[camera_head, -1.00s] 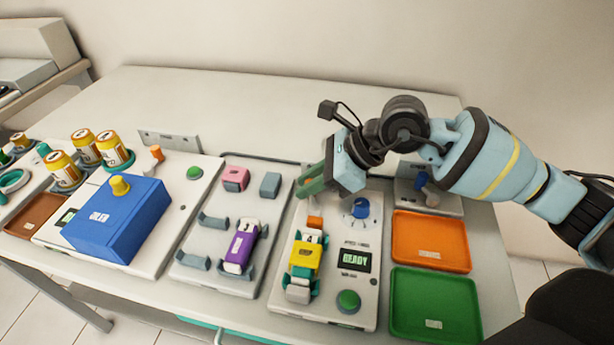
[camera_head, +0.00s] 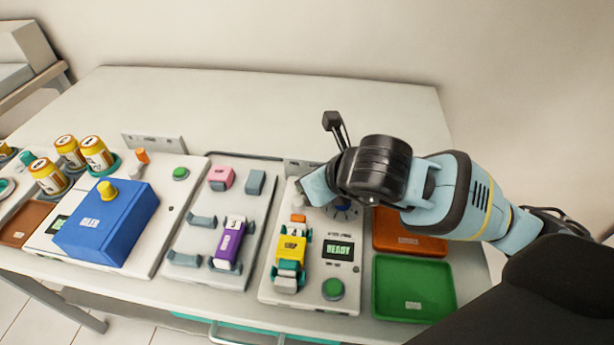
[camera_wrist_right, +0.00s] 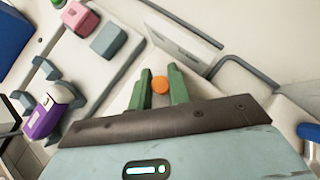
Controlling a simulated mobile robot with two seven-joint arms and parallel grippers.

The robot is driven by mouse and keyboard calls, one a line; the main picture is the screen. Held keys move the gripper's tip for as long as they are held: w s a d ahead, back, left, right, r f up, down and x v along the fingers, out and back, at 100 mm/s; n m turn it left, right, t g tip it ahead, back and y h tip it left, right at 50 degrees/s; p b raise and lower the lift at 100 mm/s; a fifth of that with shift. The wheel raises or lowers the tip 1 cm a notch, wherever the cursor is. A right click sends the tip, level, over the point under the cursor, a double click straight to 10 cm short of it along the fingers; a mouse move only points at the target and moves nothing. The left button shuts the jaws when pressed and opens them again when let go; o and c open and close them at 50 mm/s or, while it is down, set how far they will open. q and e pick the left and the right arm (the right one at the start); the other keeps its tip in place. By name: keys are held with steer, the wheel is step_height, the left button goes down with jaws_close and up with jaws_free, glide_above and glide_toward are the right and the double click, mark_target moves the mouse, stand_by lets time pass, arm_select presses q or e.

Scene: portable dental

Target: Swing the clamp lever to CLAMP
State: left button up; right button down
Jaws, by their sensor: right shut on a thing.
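In the right wrist view the round orange knob (camera_wrist_right: 160,85) of a lever sits between the two green fingers of my right gripper (camera_wrist_right: 160,82), which are shut on it. In the head view my wrist covers the fingers and the knob, at the back of the white panel (camera_head: 348,285) with the READY display (camera_head: 338,249). The lever's shaft and its CLAMP marking are hidden, so I cannot tell its angle. My left gripper is not in view.
A blue dial (camera_head: 343,209) is partly hidden under my wrist. Orange (camera_head: 395,243) and green (camera_head: 412,290) trays lie to the right. A purple piece (camera_head: 229,245) rests on a grey fixture to the left, beyond it a blue box (camera_head: 105,225). The table's back is clear.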

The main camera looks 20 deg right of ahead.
steer(key=shift+s+d+m+h, duration=0.1)
steer(key=shift+s+m+h, duration=0.05)
steer(key=shift+m+h, duration=0.3)
steer(key=shift+m, duration=0.25)
steer(key=c, duration=1.3)
jaws_free()
steer(key=shift+s, duration=0.1)
steer(key=v, duration=0.6)
steer(key=shift+s+r, duration=0.1)
steer(key=shift+r, duration=0.1)
steer(key=shift+s+d+r+p, duration=0.1)
steer(key=shift+s+r+p, duration=0.2)
steer(key=shift+s+r, duration=0.2)
steer(key=shift+f, duration=0.15)
